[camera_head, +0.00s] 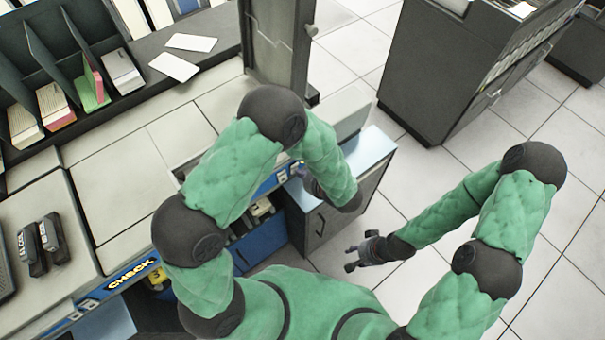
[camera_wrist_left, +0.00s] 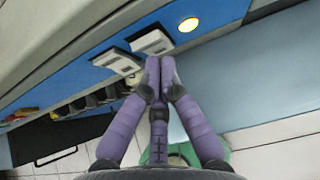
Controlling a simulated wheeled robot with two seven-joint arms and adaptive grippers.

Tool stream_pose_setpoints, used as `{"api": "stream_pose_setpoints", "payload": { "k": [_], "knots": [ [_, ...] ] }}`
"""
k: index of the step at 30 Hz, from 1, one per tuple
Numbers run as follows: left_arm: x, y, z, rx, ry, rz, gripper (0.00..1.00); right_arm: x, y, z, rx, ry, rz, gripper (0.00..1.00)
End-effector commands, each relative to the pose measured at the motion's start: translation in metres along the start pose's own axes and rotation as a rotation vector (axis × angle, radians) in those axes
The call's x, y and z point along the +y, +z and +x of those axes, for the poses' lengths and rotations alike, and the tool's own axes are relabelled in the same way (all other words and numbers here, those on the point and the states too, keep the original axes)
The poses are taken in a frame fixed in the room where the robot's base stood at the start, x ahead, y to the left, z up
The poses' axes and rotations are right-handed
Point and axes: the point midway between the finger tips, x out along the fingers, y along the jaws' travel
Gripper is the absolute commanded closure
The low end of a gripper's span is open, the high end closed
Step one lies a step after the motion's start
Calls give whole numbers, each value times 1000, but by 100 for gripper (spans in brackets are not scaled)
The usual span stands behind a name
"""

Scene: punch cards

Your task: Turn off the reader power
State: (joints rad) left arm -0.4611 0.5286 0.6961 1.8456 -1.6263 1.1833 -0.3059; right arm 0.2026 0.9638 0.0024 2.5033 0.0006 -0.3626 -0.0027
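The blue reader panel (camera_wrist_left: 215,14) carries two white rocker switches, one nearer the lamp (camera_wrist_left: 152,42) and one further left (camera_wrist_left: 117,62). A round lamp (camera_wrist_left: 188,24) beside them glows yellow. My left gripper (camera_wrist_left: 160,62) has its purple fingertips together with nothing between them. The tips appear just below the switch nearer the lamp; I cannot tell whether they touch it. In the head view my left gripper (camera_head: 305,180) is partly hidden by my forearm, beside the blue panel edge. My right gripper (camera_head: 358,252) is open and empty above the floor.
A grey cabinet (camera_head: 345,200) with a pale blue top stands right of the panel. A counter (camera_head: 115,180) with a CHECK label (camera_head: 133,270) and a card rack (camera_head: 60,70) lie left. A dark cabinet (camera_head: 440,70) stands at the back. The tiled floor around my right arm is clear.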

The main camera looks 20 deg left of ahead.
Motion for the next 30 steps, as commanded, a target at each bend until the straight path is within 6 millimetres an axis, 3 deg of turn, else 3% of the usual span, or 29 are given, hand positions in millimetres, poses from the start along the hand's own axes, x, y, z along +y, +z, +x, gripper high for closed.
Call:
{"api": "stream_pose_setpoints", "payload": {
  "k": [10,17,30],
  "knots": [
    [0,1,0,3,0,0,100,0,0,-1,0,0,0,60],
    [1,16,4,124,4,-5,100,-7,1,-18,0,0,0,60],
    [0,15,1,114,2,1,100,-6,1,-17,0,0,0,60]
  ]
}}
